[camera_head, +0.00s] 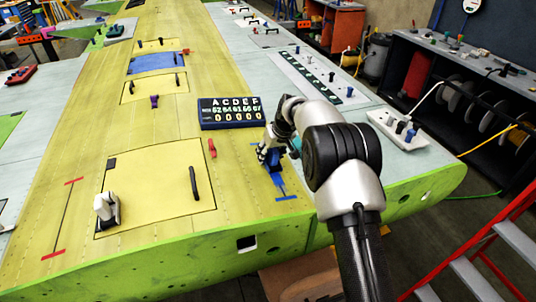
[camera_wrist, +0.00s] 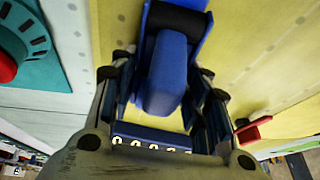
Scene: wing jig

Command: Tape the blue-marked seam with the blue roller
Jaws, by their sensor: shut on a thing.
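My gripper (camera_head: 268,152) is shut on the blue roller (camera_head: 263,156), low over the yellow wing skin. In the wrist view the fingers (camera_wrist: 164,100) sit on both sides of the blue handle (camera_wrist: 165,88), with a dark roll beyond it. The blue-marked seam has a blue crossbar (camera_head: 287,199) at its near end. The far end of the seam is partly hidden by my gripper. I cannot tell whether the roll touches the skin.
A dark number board (camera_head: 230,112) stands just left of my gripper. A red clip (camera_head: 212,148) and a black-handled hatch (camera_head: 155,196) with a white tool (camera_head: 106,209) lie left. A red-marked seam (camera_head: 67,213) is farther left. A white holder (camera_head: 397,130) stands right.

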